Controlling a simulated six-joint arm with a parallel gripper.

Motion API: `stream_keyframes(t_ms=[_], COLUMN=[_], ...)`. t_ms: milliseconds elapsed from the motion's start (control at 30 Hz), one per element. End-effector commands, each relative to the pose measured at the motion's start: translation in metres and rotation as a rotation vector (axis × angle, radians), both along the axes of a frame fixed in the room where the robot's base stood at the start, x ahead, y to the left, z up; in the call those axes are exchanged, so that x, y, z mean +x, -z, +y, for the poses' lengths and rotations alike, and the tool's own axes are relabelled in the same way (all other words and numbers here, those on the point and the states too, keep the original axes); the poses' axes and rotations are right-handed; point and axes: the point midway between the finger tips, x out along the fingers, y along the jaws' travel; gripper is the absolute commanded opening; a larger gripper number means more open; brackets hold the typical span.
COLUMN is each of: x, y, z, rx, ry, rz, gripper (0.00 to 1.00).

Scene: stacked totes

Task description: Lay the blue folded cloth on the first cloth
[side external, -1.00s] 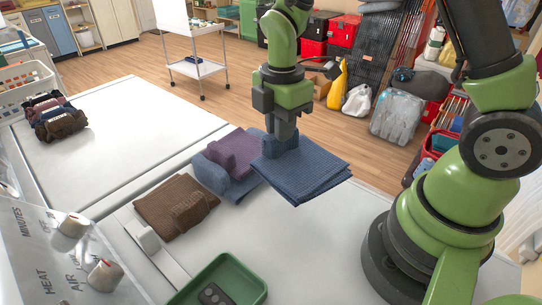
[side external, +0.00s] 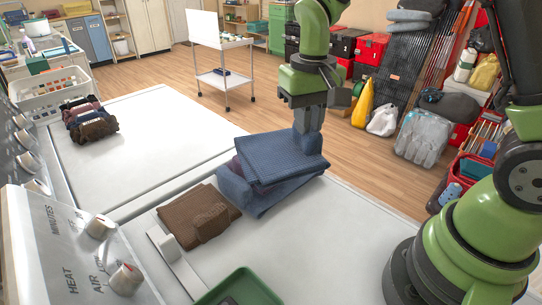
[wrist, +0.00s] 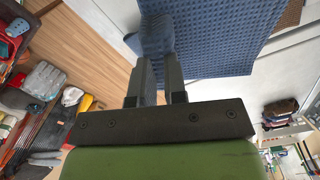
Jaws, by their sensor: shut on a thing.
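The blue folded cloth (side external: 270,155) has a waffle weave and lies flat, tilted slightly, over another folded blue cloth (side external: 262,198). Whether it rests fully on that cloth is unclear. My gripper (side external: 305,145) is shut on its right side. A brown folded cloth (side external: 202,214) lies in front and to the left. In the wrist view the gripped blue cloth (wrist: 220,35) reaches from the fingers (wrist: 158,75) to the upper right.
A green tray (side external: 240,288) sits at the front edge. Several rolled dark cloths (side external: 90,120) lie on the far-left white top (side external: 160,135). A control panel with knobs (side external: 100,225) is at the front left. The white top right of the pile (side external: 330,235) is clear.

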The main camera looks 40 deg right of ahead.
Motion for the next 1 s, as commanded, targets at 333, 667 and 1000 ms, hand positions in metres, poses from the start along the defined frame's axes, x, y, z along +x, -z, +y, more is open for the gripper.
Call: stream_keyframes(t_ms=[333, 667, 1000], x=[0.047, 0.083, 0.11], y=[-0.005, -0.009, -0.011], z=[0.009, 0.019, 0.03], rx=[-0.007, -0.01, -0.007], ry=[0.871, 1.719, 2.496], rz=[-0.002, -0.008, -0.007], gripper=[0.0, 0.0, 0.0])
